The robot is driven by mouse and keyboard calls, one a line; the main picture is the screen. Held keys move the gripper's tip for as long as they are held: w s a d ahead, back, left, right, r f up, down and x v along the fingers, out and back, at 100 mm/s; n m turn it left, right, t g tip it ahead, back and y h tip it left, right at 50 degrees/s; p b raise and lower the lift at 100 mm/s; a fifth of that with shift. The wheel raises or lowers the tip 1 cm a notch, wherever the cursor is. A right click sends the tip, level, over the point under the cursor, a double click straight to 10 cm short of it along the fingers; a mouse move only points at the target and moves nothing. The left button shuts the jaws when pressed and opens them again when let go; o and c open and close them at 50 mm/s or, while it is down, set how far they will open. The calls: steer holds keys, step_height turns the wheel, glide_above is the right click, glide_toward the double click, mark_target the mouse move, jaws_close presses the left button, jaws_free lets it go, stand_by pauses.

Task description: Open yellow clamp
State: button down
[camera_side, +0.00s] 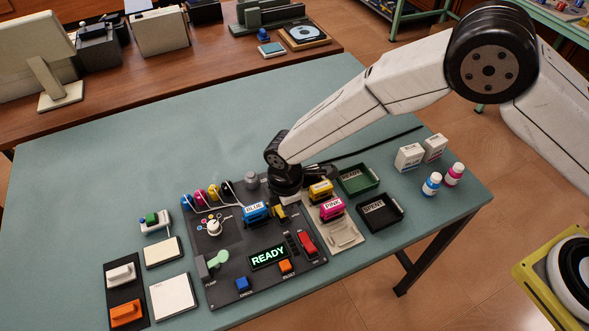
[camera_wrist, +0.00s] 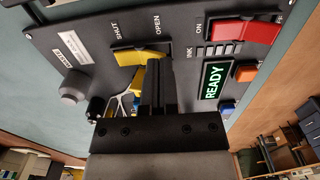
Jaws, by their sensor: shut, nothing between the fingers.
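The yellow clamp (camera_wrist: 138,57) is a flat lever on the dark panel, below the printed words SHUT and OPEN in the wrist view. It lies across the picture on a dark mount. In the side view a part of the yellow clamp (camera_side: 279,212) shows just below my gripper (camera_side: 284,199). In the wrist view my gripper (camera_wrist: 159,66) is shut and empty, its black fingertips overlapping the clamp's right end. I cannot tell whether they touch it. The fingers hide part of the clamp.
A blue cartridge (camera_side: 255,211) sits left of my gripper. Yellow (camera_side: 320,189) and pink (camera_side: 332,207) cartridges sit on a beige tray at right. The panel's READY display (camera_side: 268,257) is lit. A red switch (camera_wrist: 246,31) stands near the clamp.

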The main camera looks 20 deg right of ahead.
steer(key=shift+f, duration=0.65)
steer(key=shift+r, duration=0.1)
stand_by(0.4)
steer(key=shift+r, duration=3.45)
steer(key=s+d+r+m+t, duration=0.1)
steer(key=d+r+m, duration=0.3)
steer(key=d, duration=0.5)
steer(key=d+r+m, duration=0.4)
steer(key=d+m, duration=0.1)
steer(key=d, duration=0.4)
steer(key=s+d+r+m+t, duration=0.1)
steer(key=s+d+r+m, duration=0.2)
steer(key=s+d+m, duration=0.6)
steer(key=s+d, duration=0.2)
steer(key=d, duration=0.2)
steer(key=shift+s+d+t, duration=0.25)
steer(key=shift+s+t, duration=0.05)
